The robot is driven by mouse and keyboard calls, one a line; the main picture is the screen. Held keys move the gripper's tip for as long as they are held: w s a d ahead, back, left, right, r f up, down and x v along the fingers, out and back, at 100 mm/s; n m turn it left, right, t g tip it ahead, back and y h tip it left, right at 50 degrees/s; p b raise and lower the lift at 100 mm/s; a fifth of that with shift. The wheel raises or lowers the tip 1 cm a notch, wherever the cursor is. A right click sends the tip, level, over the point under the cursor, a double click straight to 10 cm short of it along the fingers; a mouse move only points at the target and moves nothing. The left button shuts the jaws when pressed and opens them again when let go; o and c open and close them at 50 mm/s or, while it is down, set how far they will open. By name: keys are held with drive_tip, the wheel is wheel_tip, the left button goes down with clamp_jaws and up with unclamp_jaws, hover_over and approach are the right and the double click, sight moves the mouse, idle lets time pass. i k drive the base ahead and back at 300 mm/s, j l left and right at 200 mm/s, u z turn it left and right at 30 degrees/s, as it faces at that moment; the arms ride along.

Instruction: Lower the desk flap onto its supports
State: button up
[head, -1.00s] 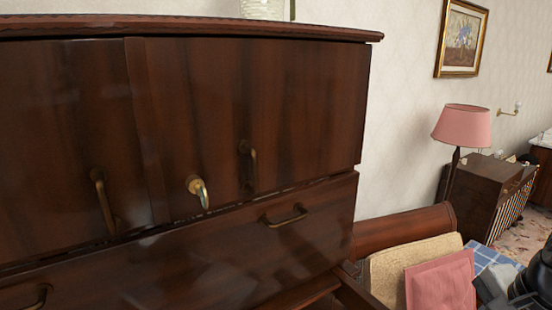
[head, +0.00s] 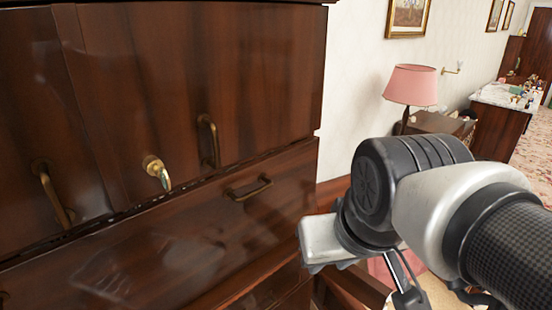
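A dark, glossy wooden desk cabinet (head: 215,70) fills the left of the head view. Its upper front carries two upright brass handles, one at the left (head: 50,190) and one nearer the middle (head: 209,140), with a brass knob (head: 157,172) between them. Below is a panel with a horizontal brass handle (head: 248,188). I cannot tell surely which panel is the flap; all these fronts look upright and closed. My gripper (head: 328,243) is at the end of my arm, right of the cabinet and apart from the handles. Its fingers are not clear. No supports can be made out.
An open wooden drawer or ledge (head: 352,287) juts out low beside my arm. A pink-shaded lamp (head: 411,85), a wooden cabinet (head: 437,122) and a marble-topped counter (head: 500,96) stand farther right. The space before the upper cabinet front is clear.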

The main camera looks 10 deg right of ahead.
sight(164, 254)
drive_tip(key=k+j+u, duration=0.1)
drive_tip(key=u, duration=0.25)
drive_tip(key=j+u, duration=0.2)
drive_tip(key=u, duration=0.2)
drive_tip(key=k+j+u, duration=0.1)
drive_tip(key=u, duration=0.25)
drive_tip(key=j, duration=0.1)
